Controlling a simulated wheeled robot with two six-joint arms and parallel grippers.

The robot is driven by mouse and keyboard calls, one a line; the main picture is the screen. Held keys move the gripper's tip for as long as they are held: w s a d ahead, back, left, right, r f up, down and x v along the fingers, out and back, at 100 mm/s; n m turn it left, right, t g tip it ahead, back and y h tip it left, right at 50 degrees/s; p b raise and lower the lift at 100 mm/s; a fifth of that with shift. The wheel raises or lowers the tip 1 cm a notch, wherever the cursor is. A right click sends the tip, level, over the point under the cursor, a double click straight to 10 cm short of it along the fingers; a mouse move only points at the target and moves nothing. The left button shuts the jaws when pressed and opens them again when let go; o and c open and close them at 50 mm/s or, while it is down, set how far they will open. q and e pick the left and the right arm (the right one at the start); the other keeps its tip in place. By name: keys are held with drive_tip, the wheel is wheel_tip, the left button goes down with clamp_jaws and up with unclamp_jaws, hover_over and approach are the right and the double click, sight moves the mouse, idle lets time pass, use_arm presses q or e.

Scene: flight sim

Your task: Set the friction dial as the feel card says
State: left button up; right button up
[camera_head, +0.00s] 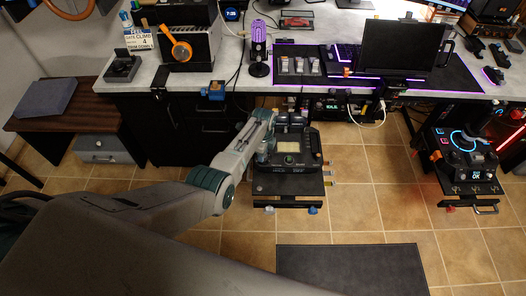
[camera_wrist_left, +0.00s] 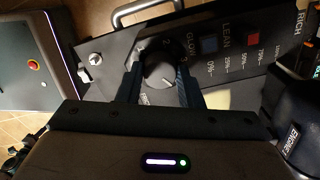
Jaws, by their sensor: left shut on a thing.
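A card (camera_head: 138,39) stands at the back left of the desk. Its large print reads CLIMB and 4; the smaller lines are too small to read. A round dark dial (camera_wrist_left: 158,72) with a light pointer line sits on a black panel (camera_wrist_left: 225,55) in the left wrist view. Small numbers ring it, partly hidden by my fingers. My left gripper (camera_wrist_left: 159,68) is shut on the dial, one finger on each side. In the head view my left gripper (camera_head: 264,152) reaches the left side of the black control unit (camera_head: 296,158). My right gripper is not in view.
The panel also carries GLOW, LEAN and RICH markings and a metal toggle (camera_wrist_left: 95,59). The desk (camera_head: 180,78) edge runs behind the unit. A second stand (camera_head: 468,160) with lit controls is at the right. The tiled floor between is clear, with a dark mat (camera_head: 350,268) in front.

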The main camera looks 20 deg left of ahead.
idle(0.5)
use_arm(q)
drive_tip(key=o, duration=1)
wheel_tip(320, 180, up, 11)
drive_tip(key=shift+f+p, duration=0.1)
drive_tip(key=shift+p, duration=0.55)
drive_tip(key=shift+s, duration=0.1)
